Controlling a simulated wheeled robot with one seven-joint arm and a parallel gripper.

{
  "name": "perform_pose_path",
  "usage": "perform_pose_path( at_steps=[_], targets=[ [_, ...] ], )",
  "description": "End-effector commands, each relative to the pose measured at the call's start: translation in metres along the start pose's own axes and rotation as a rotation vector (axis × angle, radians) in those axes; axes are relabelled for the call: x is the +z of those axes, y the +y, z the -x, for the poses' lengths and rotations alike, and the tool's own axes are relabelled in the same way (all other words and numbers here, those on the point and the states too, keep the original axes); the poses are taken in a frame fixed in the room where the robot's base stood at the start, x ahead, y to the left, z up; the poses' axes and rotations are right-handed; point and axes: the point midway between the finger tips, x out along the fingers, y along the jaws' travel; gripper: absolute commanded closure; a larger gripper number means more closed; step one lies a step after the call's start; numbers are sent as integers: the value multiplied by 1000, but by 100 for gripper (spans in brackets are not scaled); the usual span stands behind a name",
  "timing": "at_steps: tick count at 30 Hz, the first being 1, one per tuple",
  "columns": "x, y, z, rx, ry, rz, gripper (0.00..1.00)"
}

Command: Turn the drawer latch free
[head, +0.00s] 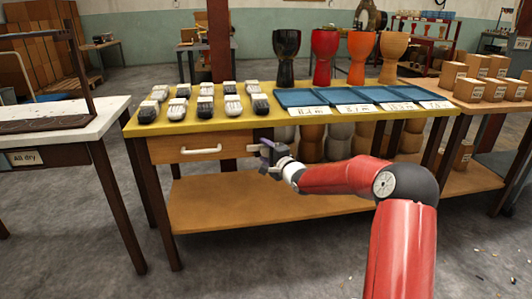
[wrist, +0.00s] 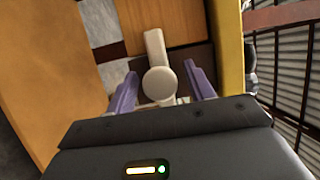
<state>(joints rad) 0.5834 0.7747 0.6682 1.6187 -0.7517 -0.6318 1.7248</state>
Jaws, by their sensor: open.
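The wooden drawer (head: 180,143) with a white bar handle (head: 201,151) is closed under the yellow tabletop in the head view. A cream latch (wrist: 156,50) with a round knob shows in the wrist view, its arm reaching onto the drawer's wooden front (wrist: 188,22). It lies at the drawer's right end; in the head view only a small pale piece (head: 253,148) shows beside my gripper. My gripper (head: 266,150) is open, its two purple fingers (wrist: 160,78) on either side of the latch knob. Contact between fingers and knob cannot be told.
The yellow table edge (wrist: 230,60) runs close beside my gripper. Above, the tabletop holds several brush-like items (head: 205,105), blue trays (head: 310,97) and goblet drums (head: 325,55). Pale drums stand behind my arm on the lower shelf (head: 250,205). A white table (head: 60,125) stands left.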

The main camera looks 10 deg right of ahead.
Motion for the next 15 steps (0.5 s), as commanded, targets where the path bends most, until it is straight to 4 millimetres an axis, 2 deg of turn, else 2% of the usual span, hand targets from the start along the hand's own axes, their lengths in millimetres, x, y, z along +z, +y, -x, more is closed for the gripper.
perform_pose_path(
  at_steps=[7,15],
  targets=[
    [0,0,-1,1,1,0,48],
    [0,0,0,1,1,0,84]
  ],
)
